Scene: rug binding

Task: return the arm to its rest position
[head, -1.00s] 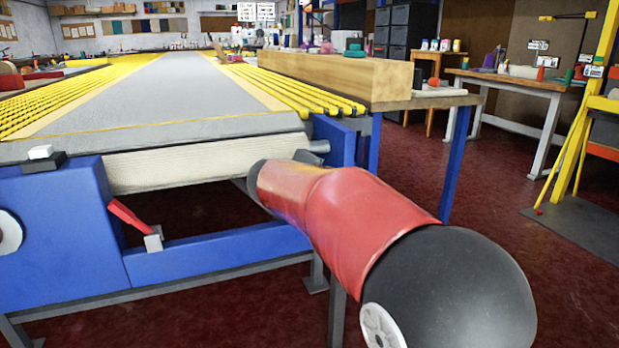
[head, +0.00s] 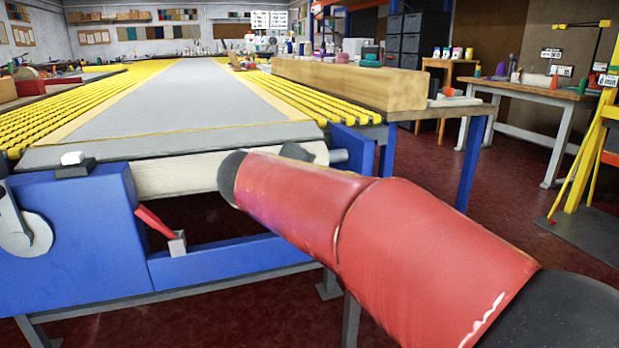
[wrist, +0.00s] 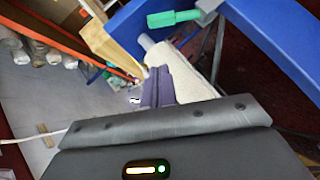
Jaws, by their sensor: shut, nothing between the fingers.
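My arm (head: 385,235), red with dark joints, reaches from the lower right of the head view toward the near end of the long table. Its far end overlaps the pale roller (head: 175,178) there. In the wrist view my gripper (wrist: 158,84) shows two dark purplish fingers side by side with no gap, holding nothing. The pale roller (wrist: 192,72) shows just behind and right of the fingers. I cannot tell whether they touch it.
The blue frame (head: 75,235) with a red lever (head: 154,222) stands at the left. A wooden beam (head: 350,83) lies along the table's right side. A green-handled lever (wrist: 173,18) shows on the blue frame in the wrist view. Red floor (head: 520,220) is clear at the right.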

